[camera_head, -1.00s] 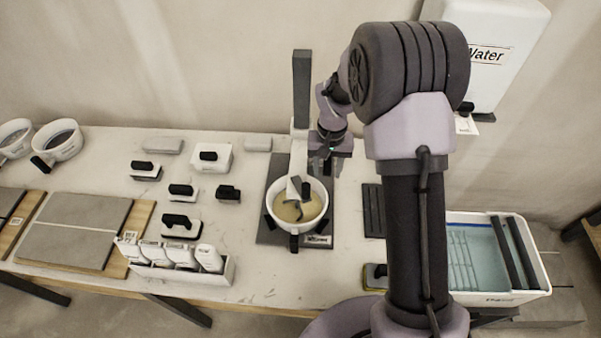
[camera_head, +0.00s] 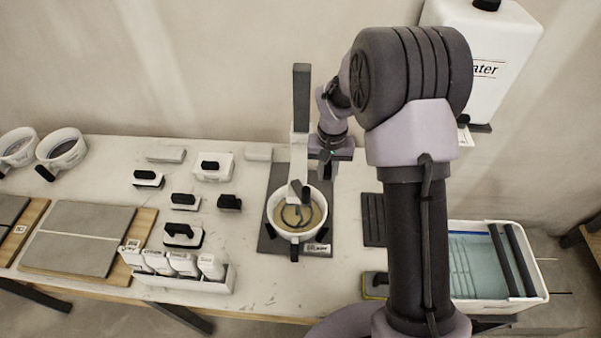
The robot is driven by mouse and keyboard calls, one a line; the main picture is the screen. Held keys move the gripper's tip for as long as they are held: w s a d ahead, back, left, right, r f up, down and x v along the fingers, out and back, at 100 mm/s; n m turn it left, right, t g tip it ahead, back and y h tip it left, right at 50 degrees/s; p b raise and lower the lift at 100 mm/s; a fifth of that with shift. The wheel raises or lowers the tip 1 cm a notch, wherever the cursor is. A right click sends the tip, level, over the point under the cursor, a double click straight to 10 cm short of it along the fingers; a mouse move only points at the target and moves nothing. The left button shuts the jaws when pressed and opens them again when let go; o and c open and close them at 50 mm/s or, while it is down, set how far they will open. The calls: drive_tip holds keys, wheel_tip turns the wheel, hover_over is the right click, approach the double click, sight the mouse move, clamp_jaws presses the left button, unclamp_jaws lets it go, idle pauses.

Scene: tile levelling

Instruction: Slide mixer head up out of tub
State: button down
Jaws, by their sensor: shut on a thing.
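The mixer stands on a dark base (camera_head: 268,240) at the table's middle, with a tall dark column (camera_head: 301,92) and a white carriage (camera_head: 299,146) on it. The mixer head (camera_head: 294,190) hangs over the tub, its lower end down inside the rim. The white tub (camera_head: 272,213) holds a beige mix with a dark curved piece in it. My gripper (camera_head: 325,168) is just right of the carriage, pointing down, above and behind the tub. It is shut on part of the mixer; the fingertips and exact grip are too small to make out.
Left are several black-handled blocks (camera_head: 183,201), a bottle rack (camera_head: 180,275) and grey tiles (camera_head: 80,240). Two white bowls (camera_head: 62,149) sit far left. A water bin (camera_head: 490,265) stands right, and a water tank (camera_head: 480,65) on the wall. My arm hides the right table part.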

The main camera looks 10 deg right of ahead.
wheel_tip(320, 180, up, 16)
drive_tip(key=p, duration=1.2)
drive_tip(key=shift+r, duration=0.2)
drive_tip(key=c, duration=1.1)
unclamp_jaws()
drive_tip(key=shift+f, duration=0.25)
wheel_tip(320, 180, up, 7)
drive_tip(key=p, duration=0.4)
drive_tip(key=shift+p, duration=0.35)
